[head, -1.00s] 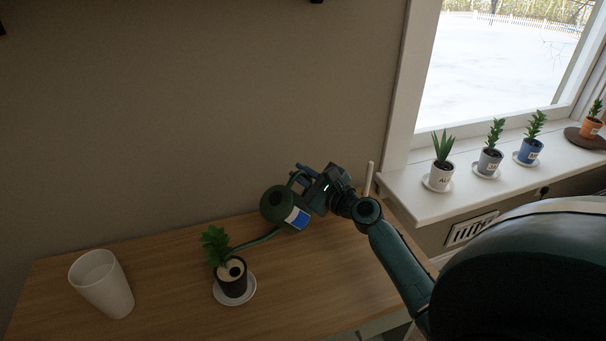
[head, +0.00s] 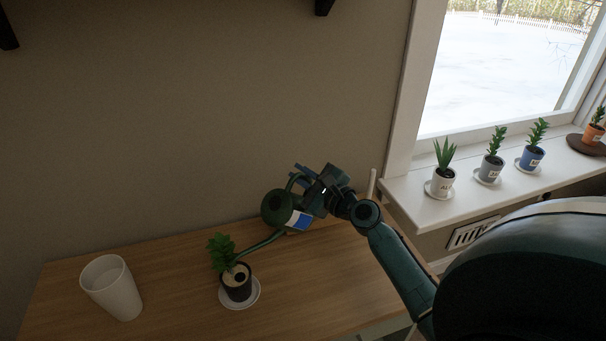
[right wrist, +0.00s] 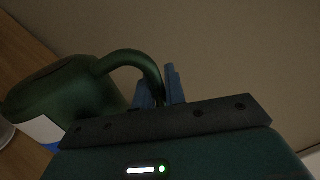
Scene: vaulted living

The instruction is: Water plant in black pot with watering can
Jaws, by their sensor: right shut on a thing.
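The green watering can (head: 277,209) with a blue and white label is held tilted above the wooden table in the head view. My right gripper (head: 304,178) is shut on its handle. In the right wrist view the blue fingers of my right gripper (right wrist: 160,90) close on the handle of the watering can (right wrist: 70,95). The can's long spout slopes down left to the black pot (head: 237,286), its end at or just over the pot's rim. The plant (head: 221,250) in the pot is leafy and green. A white saucer (head: 252,299) lies under the pot. No water is discernible. My left gripper is not in view.
A white tumbler-shaped container (head: 112,289) stands on the table (head: 180,290) left of the pot. Several potted plants stand on the white windowsill (head: 425,202) at right. The wall rises directly behind the table.

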